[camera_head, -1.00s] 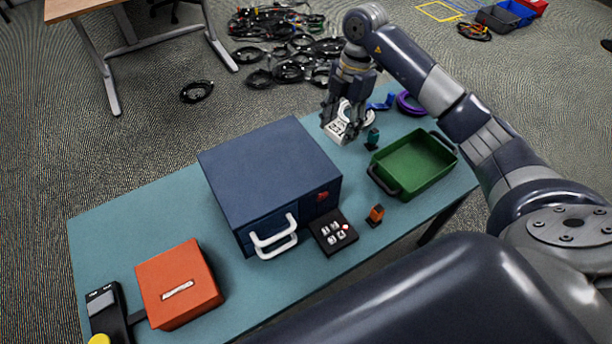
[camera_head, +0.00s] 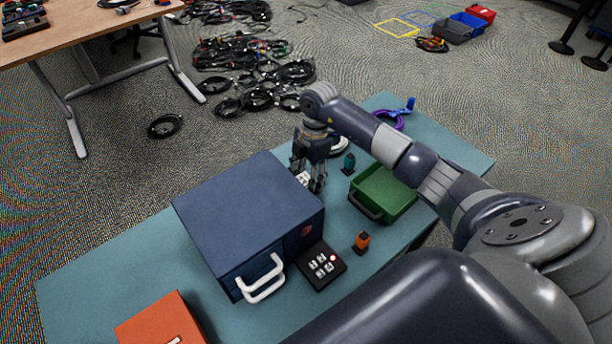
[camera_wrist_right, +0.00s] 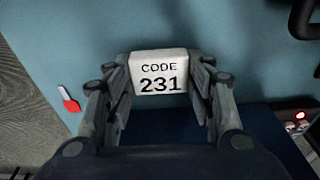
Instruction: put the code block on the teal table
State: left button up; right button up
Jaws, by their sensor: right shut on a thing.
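The code block (camera_wrist_right: 160,72) is white with "CODE 231" in black letters, and it sits between the fingers of my right gripper in the right wrist view. My right gripper (camera_head: 309,186) is shut on it beside the far right side of the blue box. In the head view only a small white part of the block (camera_head: 302,178) shows past the fingers. The teal table (camera_head: 95,270) lies under the gripper. I cannot tell whether the block touches the table. My left gripper is not in view.
The blue box (camera_head: 245,205) with a white handle stands close to the gripper.

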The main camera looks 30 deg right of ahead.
jog(key=o, duration=0.8)
jog(key=shift+o, duration=1.2)
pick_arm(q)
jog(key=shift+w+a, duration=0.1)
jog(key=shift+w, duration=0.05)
pick_arm(e)
jog(key=shift+r, duration=0.1)
pick_arm(q)
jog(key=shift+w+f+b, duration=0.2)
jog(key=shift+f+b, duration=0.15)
jog(key=shift+b, duration=0.05)
pick_arm(e)
notch_tip(320, 180, up, 12)
jog(key=d, duration=0.1)
jog(key=shift+d, duration=0.35)
jog(key=shift+w, duration=0.15)
